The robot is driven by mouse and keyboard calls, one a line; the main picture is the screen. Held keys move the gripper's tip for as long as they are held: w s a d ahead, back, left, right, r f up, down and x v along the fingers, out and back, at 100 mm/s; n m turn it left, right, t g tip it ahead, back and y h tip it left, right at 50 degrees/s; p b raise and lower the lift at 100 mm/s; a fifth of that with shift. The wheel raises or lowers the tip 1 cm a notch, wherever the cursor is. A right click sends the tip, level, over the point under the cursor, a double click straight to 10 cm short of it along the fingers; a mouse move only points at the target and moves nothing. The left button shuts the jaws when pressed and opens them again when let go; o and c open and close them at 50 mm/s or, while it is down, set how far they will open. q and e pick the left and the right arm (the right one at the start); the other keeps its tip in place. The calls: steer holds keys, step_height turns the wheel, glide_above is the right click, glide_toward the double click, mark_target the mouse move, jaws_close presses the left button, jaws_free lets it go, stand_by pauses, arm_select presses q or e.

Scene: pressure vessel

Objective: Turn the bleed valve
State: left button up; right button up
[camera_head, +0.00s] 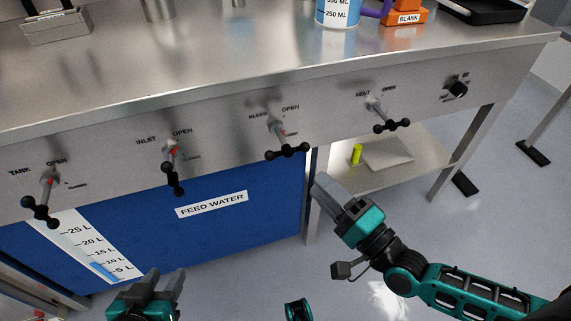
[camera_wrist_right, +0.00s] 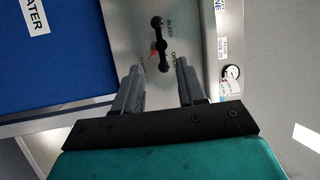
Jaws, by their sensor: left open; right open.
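The bleed valve (camera_head: 287,150) is on the steel front panel, third from the left, with a black ball-ended handle and a small red mark. In the right wrist view the bleed valve (camera_wrist_right: 158,45) shows between and beyond the fingertips, its "BLEED" and "OPEN" labels turned sideways. My right gripper (camera_head: 325,186) is open and empty, below and to the right of the valve, apart from it. Its two grey fingers (camera_wrist_right: 158,72) point toward the handle. My left gripper (camera_head: 167,275) is open and empty at the bottom, in front of the blue feed water tank.
The tank valve (camera_head: 40,207), inlet valve (camera_head: 172,176) and vent valve (camera_head: 390,126) sit on the same panel. A black knob (camera_head: 457,90) is at its right end. Below are the blue feed water tank (camera_head: 240,235) and a lower shelf (camera_head: 420,162) with a yellow item.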

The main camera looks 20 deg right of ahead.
mark_target(283, 142)
steer(key=b+x, duration=0.1)
steer(key=x, duration=1.2)
steer(key=shift+r, duration=0.15)
jaws_close()
